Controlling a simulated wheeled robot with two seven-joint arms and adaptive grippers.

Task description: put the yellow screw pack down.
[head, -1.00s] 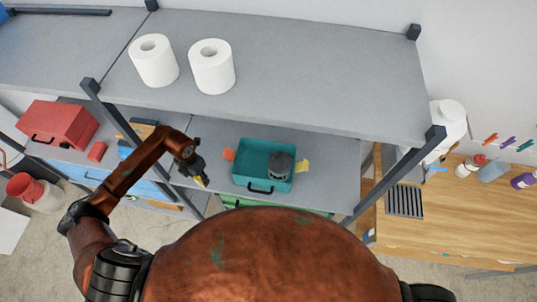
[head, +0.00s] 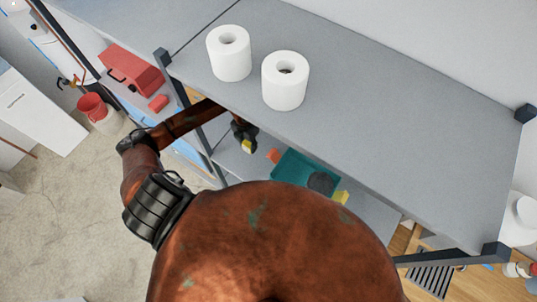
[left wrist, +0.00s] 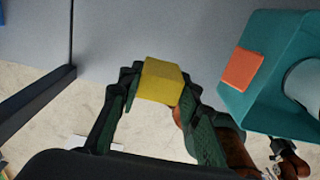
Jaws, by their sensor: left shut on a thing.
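The yellow screw pack (head: 247,147) is a small yellow block held in my left gripper (head: 243,137). In the left wrist view, the pack (left wrist: 162,82) sits between the two dark fingertips, which are shut on it. There it overlaps the front edge of the grey lower shelf (left wrist: 180,30), with floor showing below; its height over the shelf is hard to judge. In the head view the gripper is left of the teal bin, and the upper shelf hides part of my left forearm.
The teal bin (head: 287,172) holds a dark round thing (head: 320,182); an orange block (head: 273,156) and a yellow block (head: 341,197) are at its sides. The upper shelf (head: 390,110) bears two white rolls and overhangs. A dark post (head: 190,105) stands left of the gripper.

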